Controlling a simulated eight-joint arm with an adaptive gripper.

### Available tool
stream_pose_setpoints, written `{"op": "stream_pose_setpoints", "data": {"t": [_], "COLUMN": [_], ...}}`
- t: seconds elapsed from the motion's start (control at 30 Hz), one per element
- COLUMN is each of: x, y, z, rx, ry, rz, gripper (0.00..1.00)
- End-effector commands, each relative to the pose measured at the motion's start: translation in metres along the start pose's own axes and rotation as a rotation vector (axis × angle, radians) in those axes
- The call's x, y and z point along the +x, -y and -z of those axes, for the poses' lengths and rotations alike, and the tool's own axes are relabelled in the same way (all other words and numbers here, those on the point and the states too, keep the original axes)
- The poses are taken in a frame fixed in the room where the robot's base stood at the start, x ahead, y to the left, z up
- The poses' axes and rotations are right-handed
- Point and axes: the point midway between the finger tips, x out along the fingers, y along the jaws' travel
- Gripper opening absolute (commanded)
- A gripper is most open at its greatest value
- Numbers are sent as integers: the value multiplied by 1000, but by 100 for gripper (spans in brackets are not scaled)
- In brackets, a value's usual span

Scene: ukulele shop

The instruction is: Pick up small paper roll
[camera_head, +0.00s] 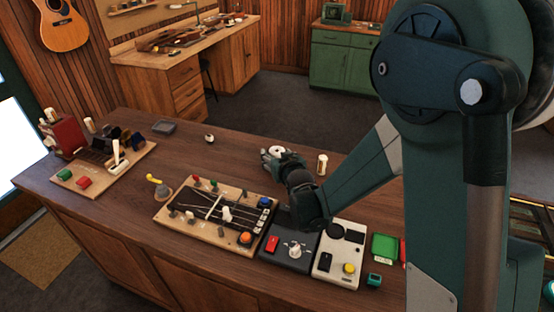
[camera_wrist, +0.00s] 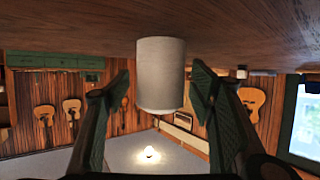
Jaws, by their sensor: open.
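A small white paper roll (camera_wrist: 160,72) stands upright on the wooden counter in the wrist view, which appears upside down. It is between the two dark fingers of my gripper (camera_wrist: 162,88), with a visible gap on each side. My gripper is open and its fingers do not appear to touch the roll. In the head view, my gripper (camera_head: 270,157) is low over the counter behind the black control panel. The white top of the roll (camera_head: 277,149) shows beside its fingers, and its lower part is hidden by them.
The wooden counter (camera_head: 130,207) holds a board with a string tester (camera_head: 180,224), a dark box with a red switch (camera_head: 289,258) and a white box (camera_head: 338,268). A cream cylinder (camera_head: 322,165) stands right of my gripper. A small white item (camera_head: 209,138) sits further left.

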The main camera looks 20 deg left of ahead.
Motion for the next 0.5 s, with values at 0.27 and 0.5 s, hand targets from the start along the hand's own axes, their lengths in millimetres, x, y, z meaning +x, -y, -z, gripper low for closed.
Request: {"op": "stream_pose_setpoints", "data": {"t": [0.27,0.5], "x": [0,0], "y": [0,0], "z": [0,0], "rx": [0,0], "ry": [0,0], "rz": [0,0], "gripper": [54,53]}}
